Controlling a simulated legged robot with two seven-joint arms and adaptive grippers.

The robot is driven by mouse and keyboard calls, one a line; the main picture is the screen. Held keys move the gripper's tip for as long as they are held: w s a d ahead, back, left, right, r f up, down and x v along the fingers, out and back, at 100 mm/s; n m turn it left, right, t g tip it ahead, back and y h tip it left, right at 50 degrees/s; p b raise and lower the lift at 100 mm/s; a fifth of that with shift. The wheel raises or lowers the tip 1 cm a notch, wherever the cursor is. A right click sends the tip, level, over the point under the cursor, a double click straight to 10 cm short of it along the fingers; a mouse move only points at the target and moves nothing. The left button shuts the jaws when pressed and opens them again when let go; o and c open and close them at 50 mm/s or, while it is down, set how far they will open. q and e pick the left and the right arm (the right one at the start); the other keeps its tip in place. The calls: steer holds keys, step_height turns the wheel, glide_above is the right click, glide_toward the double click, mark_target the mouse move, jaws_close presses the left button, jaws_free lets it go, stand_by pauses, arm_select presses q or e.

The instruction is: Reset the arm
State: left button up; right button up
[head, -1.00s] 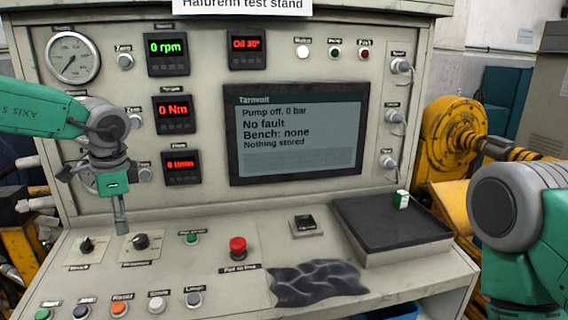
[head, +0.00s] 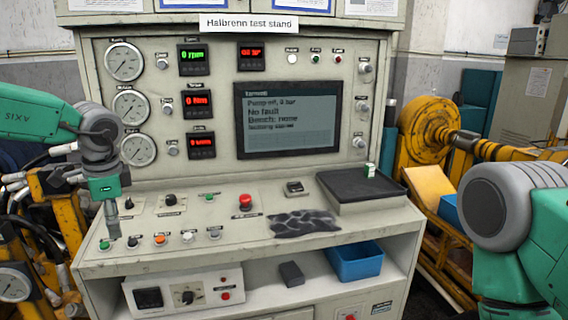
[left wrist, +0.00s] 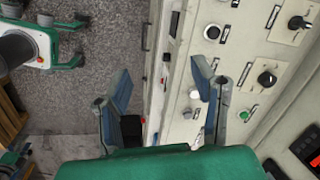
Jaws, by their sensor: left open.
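My left arm comes in from the left in the head view. Its green and grey left gripper (head: 112,222) points down in front of the left end of the sloped console, near the button row. In the left wrist view the two blue-grey fingers of this gripper (left wrist: 163,92) stand wide apart with nothing held between them. The console edge and the floor show beyond them. My right arm shows only as a grey and green joint at the right edge of the head view; its gripper is out of view.
The test stand (head: 230,178) carries gauges, a screen (head: 290,120), knobs and a red stop button (head: 245,201). A black tray (head: 350,195) holds a small green-white box (head: 369,170). A blue bin (head: 355,268) sits on the lower shelf. Yellow machinery (head: 425,125) stands at the right.

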arm_select(q)
steer(key=s+f+m+t+y+b, duration=0.1)
steer(key=s+f+m+b, duration=0.15)
steer(key=f+m, duration=0.7)
steer(key=s+f+m+t+y+b, duration=0.1)
steer(key=s+f+m+t+y, duration=0.15)
steer(key=f+m, duration=0.75)
steer(key=s+f+m+y+b, duration=0.15)
steer(key=s+f+m, duration=0.25)
steer(key=f+m, duration=0.6)
steer(key=s+d+f+m+h+b, duration=0.4)
steer(key=s+f+m, duration=0.75)
steer(key=m, duration=0.65)
steer(key=s+d+f+m+g+h, duration=0.1)
steer(key=s+m+g, duration=0.1)
steer(key=s+m, duration=0.5)
steer(key=s+d+f+m+g+h, duration=0.1)
steer(key=s+d+m+g, duration=0.1)
steer(key=s+m, duration=0.5)
steer(key=s, duration=0.3)
steer(key=shift+s+d+f+h+b, duration=0.25)
steer(key=shift+s+d+h+b, duration=0.05)
steer(key=shift+s+b, duration=0.05)
